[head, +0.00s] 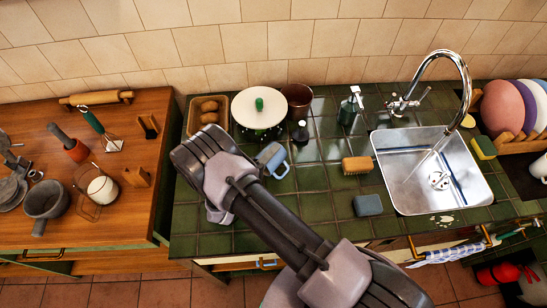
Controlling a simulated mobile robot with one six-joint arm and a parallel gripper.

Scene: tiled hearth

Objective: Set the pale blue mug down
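The pale blue mug (275,161) shows in the head view just right of my wrist, over the green tiled counter (318,205). My arm reaches in from the lower right and crosses in front of the counter. My gripper's fingertips are hidden behind my wrist and forearm. I cannot tell whether they hold the mug, or whether the mug touches the counter.
A white lidded pot (257,112), a brown pot (297,98) and a dark bottle (300,133) stand behind. A brush (357,165) and a grey-blue sponge (368,205) lie left of the sink (420,185). Tiles between mug and brush are clear.

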